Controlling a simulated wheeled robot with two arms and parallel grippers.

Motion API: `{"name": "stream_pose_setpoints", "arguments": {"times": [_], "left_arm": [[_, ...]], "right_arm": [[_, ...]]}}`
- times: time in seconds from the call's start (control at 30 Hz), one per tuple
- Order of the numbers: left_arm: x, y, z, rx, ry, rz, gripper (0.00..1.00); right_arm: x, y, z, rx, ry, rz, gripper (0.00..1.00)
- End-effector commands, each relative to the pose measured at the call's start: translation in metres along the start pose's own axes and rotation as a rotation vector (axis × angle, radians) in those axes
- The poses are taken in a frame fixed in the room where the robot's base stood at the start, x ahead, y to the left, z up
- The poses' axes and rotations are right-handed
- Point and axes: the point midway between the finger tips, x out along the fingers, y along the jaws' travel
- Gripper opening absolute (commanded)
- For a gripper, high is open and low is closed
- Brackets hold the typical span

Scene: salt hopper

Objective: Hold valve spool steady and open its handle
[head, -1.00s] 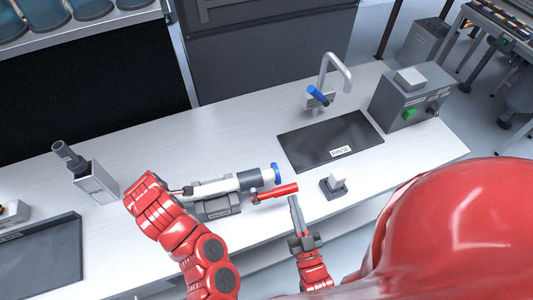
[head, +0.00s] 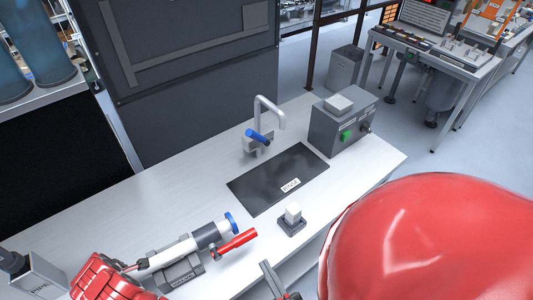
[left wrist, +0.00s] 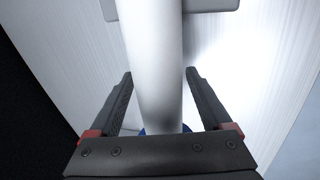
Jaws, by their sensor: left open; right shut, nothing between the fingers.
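The valve spool (head: 206,237) has a white and grey body with a blue end cap (head: 231,222), and it lies in a grey cradle (head: 183,272) on the bench. Its red handle (head: 237,243) sticks out along the near side, toward the right. In the left wrist view, my left gripper (left wrist: 159,74) is open, with a white tube, seemingly the spool's body, passing between its fingers. I cannot tell if they touch it. In the head view this gripper is mostly hidden by its red arm. My right gripper (head: 267,267) is shut and empty, below and apart from the handle's tip.
A small grey-and-white block (head: 292,219) stands right of the handle. Behind are a dark sink plate (head: 262,188), a blue-handled tap (head: 262,137) and a grey box with a green button (head: 342,128). A labelled pipe holder (head: 38,282) stands at lower left. The bench's left-middle is clear.

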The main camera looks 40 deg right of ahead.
Motion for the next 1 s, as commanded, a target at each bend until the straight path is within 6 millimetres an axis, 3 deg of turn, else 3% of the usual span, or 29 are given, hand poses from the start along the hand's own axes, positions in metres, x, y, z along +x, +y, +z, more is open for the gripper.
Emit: {"name": "stream_pose_setpoints", "arguments": {"times": [0.27, 0.43, 0.7, 1.0], "left_arm": [[-0.022, 0.001, 0.0, 0.002, 0.002, 0.003, 0.82], [-0.064, 0.004, 0.001, 0.001, 0.0, 0.013, 0.82], [-0.105, 0.002, 0.001, 0.0, -0.001, 0.006, 0.82], [-0.12, 0.0, 0.0, 0.0, -0.001, 0.0, 0.82]], "right_arm": [[0.0, 0.0, 0.0, 0.0, 0.0, 0.0, 0.0], [0.0, 0.0, 0.0, 0.0, 0.0, 0.0, 0.0], [0.0, 0.0, 0.0, 0.0, 0.0, 0.0, 0.0], [0.0, 0.0, 0.0, 0.0, 0.0, 0.0, 0.0]]}}
